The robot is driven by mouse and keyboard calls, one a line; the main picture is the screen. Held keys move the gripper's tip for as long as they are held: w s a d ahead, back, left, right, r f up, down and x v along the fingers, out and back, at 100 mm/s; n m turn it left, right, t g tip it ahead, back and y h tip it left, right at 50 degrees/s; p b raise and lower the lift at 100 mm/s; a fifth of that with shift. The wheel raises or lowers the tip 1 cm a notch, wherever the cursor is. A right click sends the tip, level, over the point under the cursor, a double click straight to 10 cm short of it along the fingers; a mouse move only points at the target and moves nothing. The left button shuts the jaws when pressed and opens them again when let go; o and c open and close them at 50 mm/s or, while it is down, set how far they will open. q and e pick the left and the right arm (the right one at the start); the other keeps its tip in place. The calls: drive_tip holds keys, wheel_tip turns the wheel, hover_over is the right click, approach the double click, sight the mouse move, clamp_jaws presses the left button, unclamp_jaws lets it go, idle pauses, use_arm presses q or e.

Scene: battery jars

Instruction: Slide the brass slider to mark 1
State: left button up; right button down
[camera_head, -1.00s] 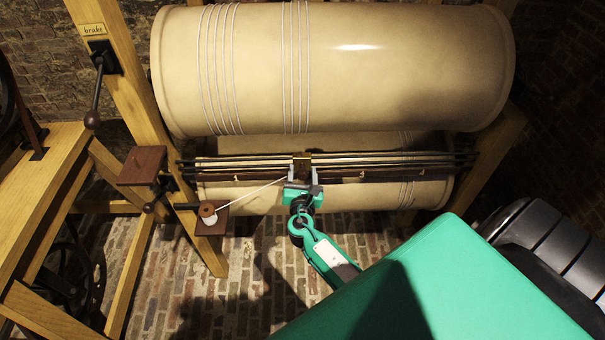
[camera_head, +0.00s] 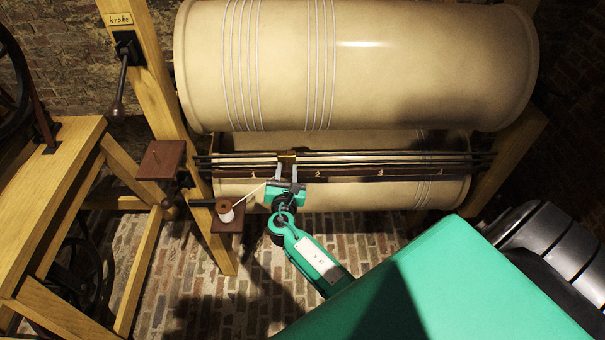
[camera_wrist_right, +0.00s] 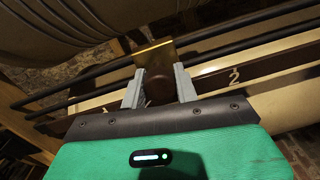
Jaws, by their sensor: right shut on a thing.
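The brass slider (camera_head: 287,158) sits on the dark rails (camera_head: 400,158) in front of the lower drum. It stands left of mark 2 (camera_head: 317,174) on the numbered strip; mark 1 is hard to make out further left. In the right wrist view the slider's brass plate (camera_wrist_right: 153,52) stands above a dark knob (camera_wrist_right: 158,88), and mark 2 (camera_wrist_right: 234,76) is to the right. My right gripper (camera_head: 279,172) is shut on the slider's knob, one finger on each side. My left gripper is not in view.
A spool (camera_head: 225,211) on a small brown shelf has a white thread running up right towards the slider. A large cream drum (camera_head: 430,70) lies above the rails. A brake lever (camera_head: 121,85) is on the left wooden post. The rails right of the slider are clear.

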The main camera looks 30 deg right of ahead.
drive_tip(key=w+a, duration=0.1)
drive_tip(key=a, duration=0.1)
drive_tip(key=w+a+b, duration=0.1)
drive_tip(key=a, duration=0.1)
drive_tip(key=w+a+b, duration=0.1)
drive_tip(key=w+a, duration=0.1)
drive_tip(key=shift+w+a+f, duration=0.1)
drive_tip(key=shift+a+f, duration=0.05)
drive_tip(key=shift+a, duration=0.25)
drive_tip(key=shift+w+a+b, duration=0.2)
drive_tip(key=shift+w+a, duration=0.15)
drive_tip(key=shift+a, duration=0.25)
drive_tip(key=shift+w+a+b, duration=0.15)
drive_tip(key=shift+w+a, duration=0.15)
drive_tip(key=shift+a, duration=0.35)
drive_tip(key=c, duration=1.1)
unclamp_jaws()
drive_tip(key=shift+w, duration=0.1)
drive_tip(key=shift+c, duration=0.2)
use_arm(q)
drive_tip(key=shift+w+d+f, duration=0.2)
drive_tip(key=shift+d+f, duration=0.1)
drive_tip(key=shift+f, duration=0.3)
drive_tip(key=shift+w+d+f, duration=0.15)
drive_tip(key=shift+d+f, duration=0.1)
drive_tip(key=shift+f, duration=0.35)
use_arm(e)
drive_tip(key=shift+o, duration=0.4)
drive_tip(key=shift+a, duration=0.1)
